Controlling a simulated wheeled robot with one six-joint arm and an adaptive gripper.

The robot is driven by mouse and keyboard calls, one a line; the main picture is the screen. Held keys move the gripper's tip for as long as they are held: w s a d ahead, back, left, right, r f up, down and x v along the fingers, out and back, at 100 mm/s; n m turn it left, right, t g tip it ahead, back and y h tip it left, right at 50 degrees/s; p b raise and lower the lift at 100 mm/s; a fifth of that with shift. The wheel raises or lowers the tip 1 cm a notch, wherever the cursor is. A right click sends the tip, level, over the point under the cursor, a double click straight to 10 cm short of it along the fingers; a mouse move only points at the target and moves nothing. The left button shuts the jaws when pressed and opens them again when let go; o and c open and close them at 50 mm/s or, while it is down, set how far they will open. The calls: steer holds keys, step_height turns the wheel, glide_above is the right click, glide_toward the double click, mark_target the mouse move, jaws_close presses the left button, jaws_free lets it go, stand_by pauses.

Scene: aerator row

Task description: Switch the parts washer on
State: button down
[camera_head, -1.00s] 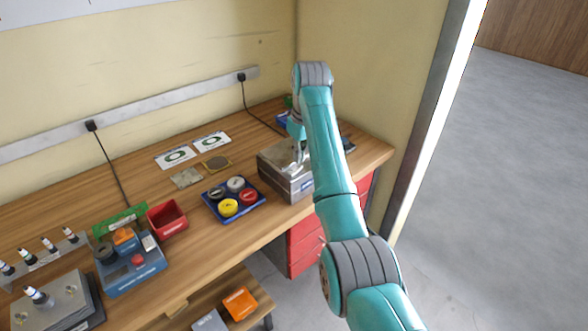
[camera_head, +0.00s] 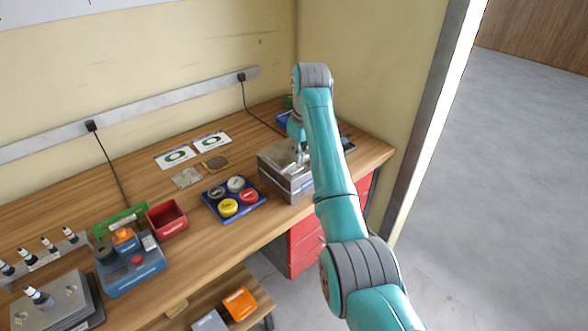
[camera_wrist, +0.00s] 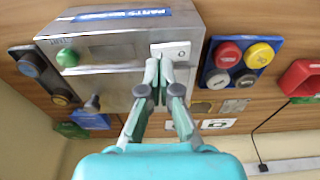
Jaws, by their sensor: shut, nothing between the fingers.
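The parts washer (camera_head: 283,181) is a grey metal box near the right end of the bench, partly hidden by my arm in the head view. The wrist view shows its top face (camera_wrist: 115,90) upside down, with a blue label strip, a green button (camera_wrist: 67,58), a dark knob (camera_wrist: 92,104) and a pale rocker switch (camera_wrist: 171,50) marked O. My gripper (camera_wrist: 160,60) is shut and empty, its fingertips at the rocker's lower edge in the wrist view. I cannot tell whether they touch it. The fingertips cover part of the rocker.
A blue tray with several round coloured caps (camera_head: 232,217) stands left of the washer. A red bin (camera_head: 167,219) and a blue device (camera_head: 132,267) stand farther left. Two white cards (camera_head: 175,157) lie behind. A wall (camera_head: 375,80) closes the right side.

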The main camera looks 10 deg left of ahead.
mark_target(299, 167)
steer(key=shift+f, duration=0.95)
stand_by(0.5)
steer(key=shift+r, duration=3.55)
